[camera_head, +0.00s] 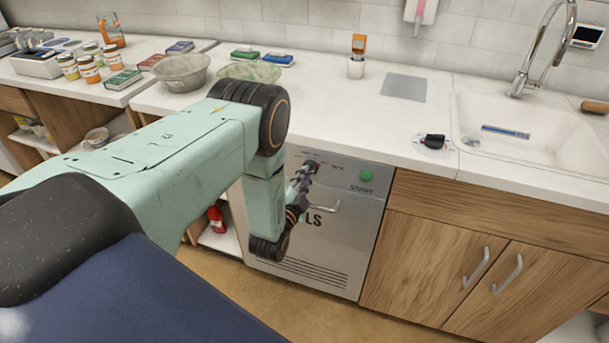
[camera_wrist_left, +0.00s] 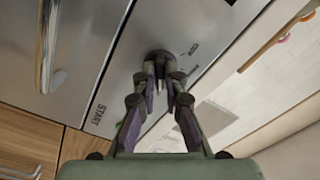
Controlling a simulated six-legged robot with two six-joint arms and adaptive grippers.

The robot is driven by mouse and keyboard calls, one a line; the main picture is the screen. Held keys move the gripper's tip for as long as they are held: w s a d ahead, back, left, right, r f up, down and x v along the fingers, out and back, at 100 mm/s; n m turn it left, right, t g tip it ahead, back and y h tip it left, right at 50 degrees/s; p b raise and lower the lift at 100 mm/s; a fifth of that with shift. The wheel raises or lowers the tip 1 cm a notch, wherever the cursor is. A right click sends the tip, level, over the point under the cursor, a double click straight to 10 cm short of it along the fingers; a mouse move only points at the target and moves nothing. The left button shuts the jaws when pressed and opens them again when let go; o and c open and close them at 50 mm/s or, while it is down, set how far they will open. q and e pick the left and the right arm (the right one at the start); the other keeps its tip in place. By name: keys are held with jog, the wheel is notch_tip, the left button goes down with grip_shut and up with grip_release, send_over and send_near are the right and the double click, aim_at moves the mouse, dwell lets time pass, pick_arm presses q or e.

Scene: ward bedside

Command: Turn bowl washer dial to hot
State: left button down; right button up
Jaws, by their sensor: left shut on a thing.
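The bowl washer (camera_head: 325,255) is a grey-steel front under the counter, with a green start button (camera_head: 366,175), a "START" label and a bar handle. Its dial (camera_wrist_left: 158,55) is a dark round knob on the upper panel, in the wrist view. My left gripper (camera_head: 305,176) reaches the panel from the left. In the wrist view its fingers (camera_wrist_left: 161,78) are closed around the dial. In the head view the dial is mostly hidden by the fingers, and I cannot tell which mark it points to. My right gripper is not in view.
The washer's handle (camera_wrist_left: 46,45) stands out close beside the fingers. Wooden cabinet doors (camera_head: 470,275) and a sink (camera_head: 525,130) are to the right. A metal bowl (camera_head: 181,73), a greenish bowl (camera_head: 250,72) and jars stand on the counter. A red bottle (camera_head: 217,219) sits on a low shelf.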

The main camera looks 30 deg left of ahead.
pick_arm(q)
jog(key=shift+s+f+m, duration=0.1)
jog(key=shift+m, duration=0.3)
jog(key=c, duration=1.4)
grip_release()
jog(key=v, duration=1.2)
